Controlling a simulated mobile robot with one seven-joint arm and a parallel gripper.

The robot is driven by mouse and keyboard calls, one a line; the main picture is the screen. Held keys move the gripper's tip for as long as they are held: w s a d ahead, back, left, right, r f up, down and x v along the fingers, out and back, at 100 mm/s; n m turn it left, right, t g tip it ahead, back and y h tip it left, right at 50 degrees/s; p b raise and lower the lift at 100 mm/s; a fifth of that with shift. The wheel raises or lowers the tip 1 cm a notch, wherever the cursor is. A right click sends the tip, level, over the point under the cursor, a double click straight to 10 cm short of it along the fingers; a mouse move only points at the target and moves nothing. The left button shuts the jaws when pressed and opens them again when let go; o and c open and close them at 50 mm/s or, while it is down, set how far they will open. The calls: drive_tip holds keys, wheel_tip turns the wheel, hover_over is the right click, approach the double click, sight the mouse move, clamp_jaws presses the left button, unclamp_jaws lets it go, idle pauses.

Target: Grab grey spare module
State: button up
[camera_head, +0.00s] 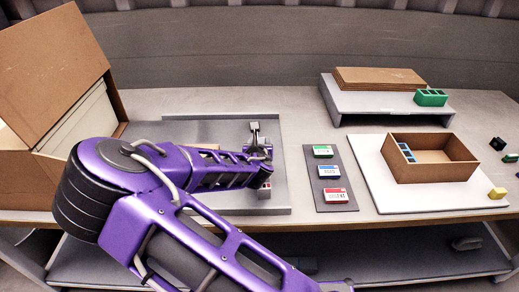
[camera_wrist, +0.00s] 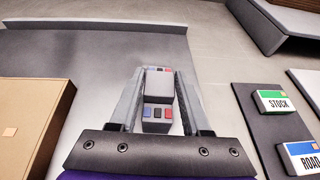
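A grey module (camera_wrist: 159,86) stands on the metal plate, with red, dark and blue patches on its lower front. In the wrist view my gripper (camera_wrist: 160,74) reaches forward with one finger on each side of it. Narrow gaps seem to show between the fingers and the block, so the gripper looks open around it. In the head view my purple arm reaches over the plate and hides much of this area; a small grey piece with a red patch (camera_head: 265,190) shows below the arm's end.
A dark board with STOCK (camera_head: 323,151), ROAD (camera_head: 328,171) and red (camera_head: 335,195) labelled cards lies to the right. An open wooden box (camera_head: 450,165) stands farther right. A raised grey shelf (camera_head: 375,103) is behind. A large open carton (camera_head: 50,80) is at left.

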clamp_jaws()
drive_tip(key=shift+r, duration=0.1)
